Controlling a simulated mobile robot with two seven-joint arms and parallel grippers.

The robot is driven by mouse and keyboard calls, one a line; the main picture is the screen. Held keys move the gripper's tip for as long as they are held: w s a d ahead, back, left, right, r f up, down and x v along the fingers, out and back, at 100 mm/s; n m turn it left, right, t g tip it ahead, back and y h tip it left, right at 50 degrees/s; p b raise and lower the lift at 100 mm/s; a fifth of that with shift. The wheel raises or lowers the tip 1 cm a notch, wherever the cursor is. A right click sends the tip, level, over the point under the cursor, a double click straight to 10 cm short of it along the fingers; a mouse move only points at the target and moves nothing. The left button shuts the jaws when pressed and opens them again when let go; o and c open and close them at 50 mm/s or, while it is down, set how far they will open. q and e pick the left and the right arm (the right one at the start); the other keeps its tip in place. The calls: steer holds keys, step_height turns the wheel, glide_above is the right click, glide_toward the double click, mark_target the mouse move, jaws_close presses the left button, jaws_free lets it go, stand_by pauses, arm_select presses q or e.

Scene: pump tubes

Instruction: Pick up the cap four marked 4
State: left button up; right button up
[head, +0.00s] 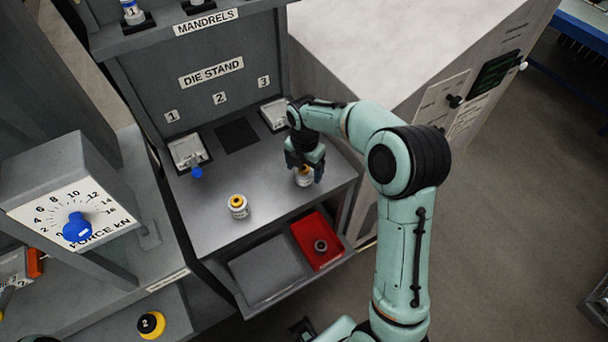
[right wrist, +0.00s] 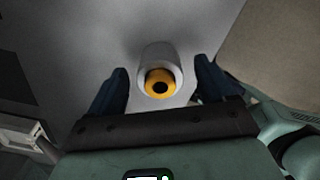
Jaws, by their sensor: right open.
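My right gripper (head: 305,170) is open above the grey bench, pointing down. A white cylinder with a yellow top (head: 304,178) stands between its fingers, partly hidden by them. In the right wrist view, this cylinder (right wrist: 159,72) stands upright between the dark blue fingers, with a gap on each side. Its yellow top has a dark round centre. I cannot read a number on it, so I cannot tell whether it is cap four. A similar white and yellow piece (head: 238,207) stands to the left on the bench. My left gripper is not in view.
A red tray (head: 334,257) with a dark ring (head: 321,246) and a grey tray (head: 263,279) lie at the bench front. A small blue-handled piece (head: 196,172) is at station 1. A yellow piece marked 2 (head: 151,325) sits lower left. A tall pale cabinet (head: 375,50) stands to the right.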

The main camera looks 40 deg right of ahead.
steer(key=shift+f, duration=0.8)
steer(key=shift+r, duration=0.1)
steer(key=c, duration=1.3)
